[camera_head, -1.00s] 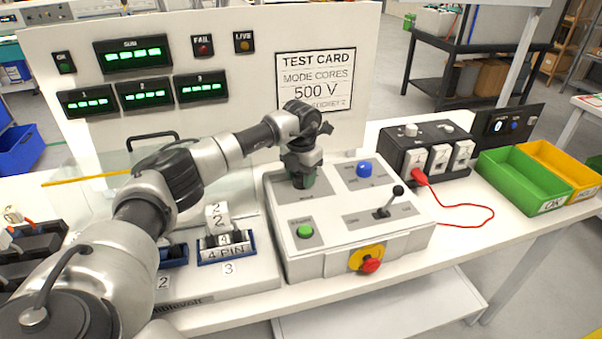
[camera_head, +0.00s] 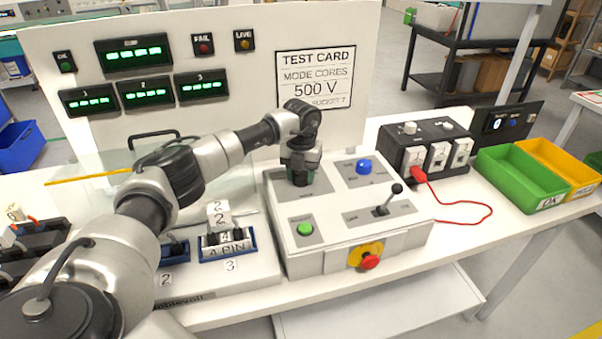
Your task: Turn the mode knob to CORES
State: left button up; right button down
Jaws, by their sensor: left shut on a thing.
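The white control box (camera_head: 335,235) stands on the bench in the middle of the view. My left gripper (camera_head: 299,180) points down over the grey plate at the box's back left and is shut on the mode knob, which its fingers hide. I cannot read which way the knob points. A test card (camera_head: 316,80) on the white panel reads "MODE CORES" and "500 V"; its lowest line is partly covered by my arm. My right gripper is not in view.
The box also carries a blue knob (camera_head: 364,166), a black lever (camera_head: 389,200), a green button (camera_head: 305,228) and a red stop button (camera_head: 370,262). A green bin (camera_head: 522,180) and a yellow bin (camera_head: 560,166) stand at the right. Numbered sockets (camera_head: 228,246) lie left.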

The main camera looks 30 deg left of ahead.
aim_at(301, 174)
pick_arm(q)
jog(key=o, duration=0.9)
notch_tip(301, 174, up, 11)
jog(key=shift+f+b, duration=0.1)
jog(key=shift+b, duration=0.9)
